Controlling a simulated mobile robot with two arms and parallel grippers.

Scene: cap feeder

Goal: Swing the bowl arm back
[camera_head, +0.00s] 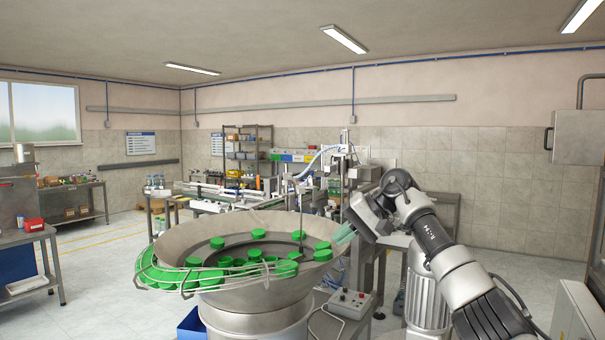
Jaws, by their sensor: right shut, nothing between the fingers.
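The round metal feeder bowl (215,224) stands in front of me, with green caps (258,234) lying inside. A curved rail (150,276) loaded with green caps runs around its left front rim. A thin dark upright rod (301,210) shows at the bowl's right side, its lower end over the inside. It may be the bowl arm, but I cannot tell for sure. My right gripper (345,235) comes in from the right, with pale green fingertips shut and empty. It is just beyond the bowl's right rim, seemingly apart from the rod. My left gripper is out of view.
A small control box (350,303) with knobs sits right of the bowl. A blue bin (190,325) is at its lower left. A conveyor line (215,190) and machinery stand behind. A steel workbench (25,235) is at left, with open floor between.

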